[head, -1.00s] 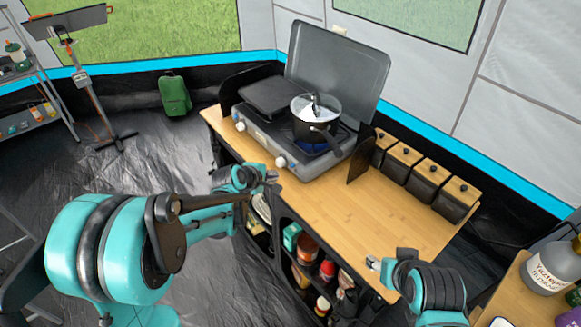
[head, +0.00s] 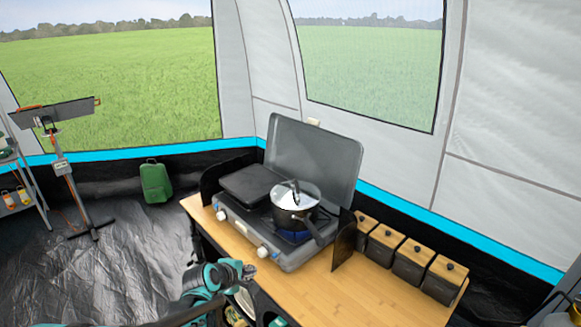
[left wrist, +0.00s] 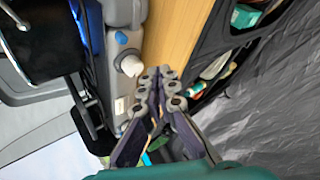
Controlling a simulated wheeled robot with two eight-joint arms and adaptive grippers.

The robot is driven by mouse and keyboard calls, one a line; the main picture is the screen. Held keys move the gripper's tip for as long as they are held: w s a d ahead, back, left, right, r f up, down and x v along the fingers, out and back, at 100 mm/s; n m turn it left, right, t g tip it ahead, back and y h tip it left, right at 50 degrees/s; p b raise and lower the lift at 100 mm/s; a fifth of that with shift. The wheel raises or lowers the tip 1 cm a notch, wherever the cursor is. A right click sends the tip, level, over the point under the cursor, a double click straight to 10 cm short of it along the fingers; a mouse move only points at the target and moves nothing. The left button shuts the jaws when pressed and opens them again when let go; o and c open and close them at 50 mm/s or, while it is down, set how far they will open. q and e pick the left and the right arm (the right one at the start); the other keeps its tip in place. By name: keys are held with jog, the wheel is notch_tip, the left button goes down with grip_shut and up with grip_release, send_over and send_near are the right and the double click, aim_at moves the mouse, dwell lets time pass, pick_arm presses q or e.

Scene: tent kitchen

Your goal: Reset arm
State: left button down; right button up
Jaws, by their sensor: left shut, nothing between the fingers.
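My left gripper (head: 249,271) is in the lower middle of the head view, at the front edge of the wooden counter beside the camping stove. Its fingers are together and empty, and they also show in the left wrist view (left wrist: 160,73), near a white stove knob (left wrist: 131,65). My teal left arm comes in from the bottom left and is mostly cut off by the frame edge. My right gripper is not in the head view now.
The grey stove (head: 268,243) with its lid up bears a black pot (head: 289,216) with a glass lid. Several canisters (head: 383,242) stand at the counter's back right. The wooden counter (head: 345,295) is clear in front. Shelves lie below. A green canister (head: 156,182) stands on the floor.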

pick_arm(q)
jog(key=s+a+r+m+g+y, duration=0.1)
jog(key=s+r+m, duration=0.1)
jog(key=s+m, duration=0.5)
jog(key=s+a+r+m+g+y, duration=0.1)
jog(key=s+m, duration=0.7)
jog(key=s, duration=1.2)
notch_tip(320, 180, up, 2)
jog(key=shift+a+r+m+y, duration=0.1)
jog(key=shift+a+m+y, duration=0.2)
jog(key=shift+a+y, duration=0.45)
